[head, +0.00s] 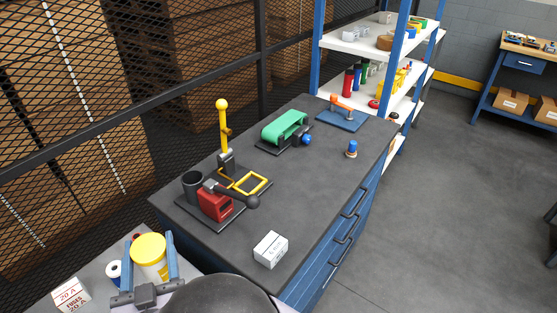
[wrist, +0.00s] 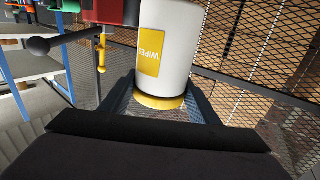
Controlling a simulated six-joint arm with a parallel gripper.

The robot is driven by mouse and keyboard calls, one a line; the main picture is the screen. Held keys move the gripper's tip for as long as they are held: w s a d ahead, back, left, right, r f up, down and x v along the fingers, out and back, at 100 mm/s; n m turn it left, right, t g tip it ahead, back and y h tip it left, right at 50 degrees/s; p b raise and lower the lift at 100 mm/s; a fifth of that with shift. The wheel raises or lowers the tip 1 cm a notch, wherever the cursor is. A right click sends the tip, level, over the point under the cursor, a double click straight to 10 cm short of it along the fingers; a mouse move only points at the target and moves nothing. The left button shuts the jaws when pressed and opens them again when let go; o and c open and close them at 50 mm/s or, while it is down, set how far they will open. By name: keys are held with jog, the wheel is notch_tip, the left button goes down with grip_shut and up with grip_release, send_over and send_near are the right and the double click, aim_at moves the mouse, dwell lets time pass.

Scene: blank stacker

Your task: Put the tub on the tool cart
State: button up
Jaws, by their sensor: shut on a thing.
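The tub (head: 149,252) is white with a yellow lid, at the lower left of the head view. My gripper (head: 149,243) is shut on the tub, one blue finger on each side. I cannot tell whether the tub touches the grey surface under it. The dark-topped unit with blue drawers (head: 325,205) appears to be the tool cart; it stands to the right, apart from the tub.
A red and black tool (head: 215,204), a yellow-handled press (head: 223,130), a green belt machine (head: 285,126), an orange clamp (head: 342,103), a blue-topped piece (head: 352,148) and a white box (head: 271,249) stand on the dark top. Its right-centre is clear. A fuse box (head: 70,294) and roll (head: 114,269) are near my gripper.

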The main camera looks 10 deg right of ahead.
notch_tip(320, 180, up, 10)
jog(key=shift+f, duration=0.25)
jog(key=w+d+r+p, duration=0.1)
jog(key=w+d+r, duration=0.2)
jog(key=w+d, duration=1.05)
jog(key=w+d+f+h+p, duration=0.1)
jog(key=w+d+f, duration=0.15)
jog(key=d, duration=0.85)
jog(key=w+d+f, duration=0.1)
jog(key=w+d, duration=0.3)
jog(key=d, duration=0.6)
notch_tip(320, 180, down, 15)
jog(key=p, duration=0.1)
jog(key=shift+d+m, duration=0.3)
jog(key=shift+d, duration=0.15)
jog(key=shift+f, duration=0.3)
